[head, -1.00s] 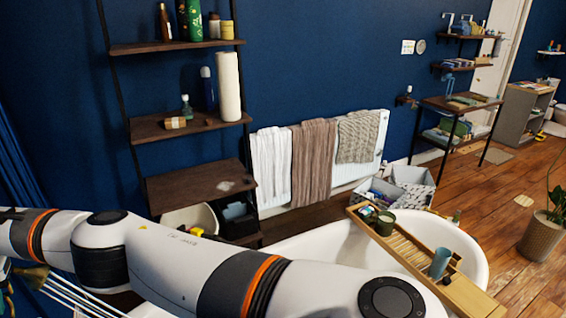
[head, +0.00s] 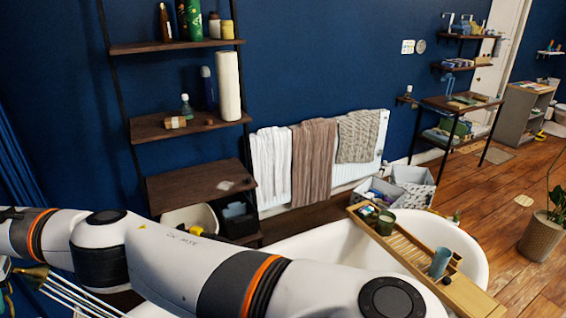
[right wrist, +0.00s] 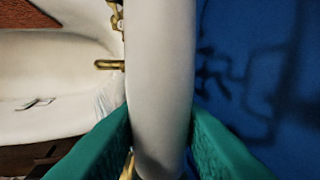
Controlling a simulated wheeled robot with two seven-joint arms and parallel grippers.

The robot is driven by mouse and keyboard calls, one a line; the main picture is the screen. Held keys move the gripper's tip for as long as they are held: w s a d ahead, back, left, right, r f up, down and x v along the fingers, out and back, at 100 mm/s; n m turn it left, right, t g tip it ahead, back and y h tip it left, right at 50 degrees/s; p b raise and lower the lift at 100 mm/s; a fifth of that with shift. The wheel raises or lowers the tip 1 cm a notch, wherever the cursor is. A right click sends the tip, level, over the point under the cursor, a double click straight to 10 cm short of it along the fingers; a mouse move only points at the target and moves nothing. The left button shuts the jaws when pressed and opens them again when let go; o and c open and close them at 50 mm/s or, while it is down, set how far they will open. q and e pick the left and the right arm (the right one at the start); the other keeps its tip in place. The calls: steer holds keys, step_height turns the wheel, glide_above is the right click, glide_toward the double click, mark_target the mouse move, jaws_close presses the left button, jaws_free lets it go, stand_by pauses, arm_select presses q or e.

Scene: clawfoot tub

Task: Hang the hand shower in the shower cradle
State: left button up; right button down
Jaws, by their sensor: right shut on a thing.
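My right gripper (right wrist: 160,110) shows in the right wrist view, its two green fingers shut on the white hand shower (right wrist: 160,60). The white body runs up the middle of that view between the fingers and past the top edge. Behind it, a brass spout (right wrist: 108,64) and other brass parts (right wrist: 117,14) show at the tub's edge, partly hidden. I cannot tell whether the cradle is among them. In the head view a white arm with orange rings crosses the lower left; no gripper shows there.
The white tub (head: 474,262) stands at the lower right, with a wooden caddy (head: 400,258) across it holding cups. A dark shelf unit (head: 190,185) and a radiator with towels (head: 314,160) line the blue wall. A blue wall with shadows (right wrist: 260,90) fills the right wrist view's right side.

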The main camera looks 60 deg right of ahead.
steer(key=shift+d+b+x, duration=0.2)
steer(key=shift+b+x, duration=0.65)
steer(key=shift+x, duration=0.4)
steer(key=shift+s+f, duration=0.1)
steer(key=shift+s, duration=0.1)
steer(key=c, duration=1)
jaws_free()
steer(key=shift+p+v, duration=1.5)
steer(key=shift+p, duration=0.2)
steer(key=shift+p+v, duration=2.35)
steer(key=shift+v, duration=0.2)
